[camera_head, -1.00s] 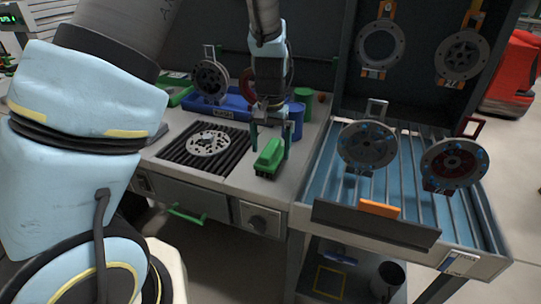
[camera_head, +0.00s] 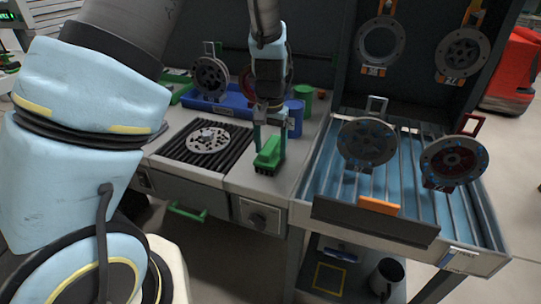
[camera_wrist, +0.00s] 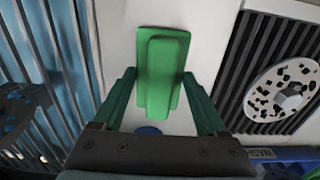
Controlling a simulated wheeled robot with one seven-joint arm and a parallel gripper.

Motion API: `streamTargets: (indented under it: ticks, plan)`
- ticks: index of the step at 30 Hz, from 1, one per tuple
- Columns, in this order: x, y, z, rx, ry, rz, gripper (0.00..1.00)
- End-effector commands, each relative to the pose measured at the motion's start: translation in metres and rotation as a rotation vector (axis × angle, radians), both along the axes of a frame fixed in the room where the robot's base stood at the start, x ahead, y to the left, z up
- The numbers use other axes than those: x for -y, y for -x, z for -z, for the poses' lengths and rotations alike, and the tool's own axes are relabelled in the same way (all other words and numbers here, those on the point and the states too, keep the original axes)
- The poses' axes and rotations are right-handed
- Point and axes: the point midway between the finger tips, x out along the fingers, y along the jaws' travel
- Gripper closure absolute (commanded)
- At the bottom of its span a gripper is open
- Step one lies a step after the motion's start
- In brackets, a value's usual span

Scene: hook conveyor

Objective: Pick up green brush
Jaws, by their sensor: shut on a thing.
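The green brush (camera_head: 269,153) is near the front edge of the grey worktop, right of the slotted black grate. In the wrist view the brush (camera_wrist: 162,75) has a raised narrow block on a wider base and points away from me. My gripper (camera_head: 271,142) is directly above and around it, pointing down. In the wrist view my gripper (camera_wrist: 160,92) has one green finger on each side of the brush and is shut on it. I cannot tell whether the brush is clear of the worktop.
A round perforated disc (camera_head: 208,140) lies on the grate (camera_head: 178,154) to the left. To the right, hooked wheels (camera_head: 367,142) hang over the blue slatted bay (camera_head: 410,208).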

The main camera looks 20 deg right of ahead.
Motion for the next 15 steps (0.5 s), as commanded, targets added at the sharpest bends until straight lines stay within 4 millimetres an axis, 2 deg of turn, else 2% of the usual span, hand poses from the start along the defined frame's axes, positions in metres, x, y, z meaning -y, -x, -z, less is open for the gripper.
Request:
streamTargets:
  ticks: [1,4,11,15]
  plan:
    - [0.000,0.000,0.000,0.000,0.000,0.000,0.78]
    - [0.000,0.000,0.000,0.000,0.000,0.000,0.88]
    - [0.000,0.000,-0.002,0.001,0.001,0.000,0.88]
    - [0.001,-0.001,-0.014,0.003,0.004,0.002,0.89]
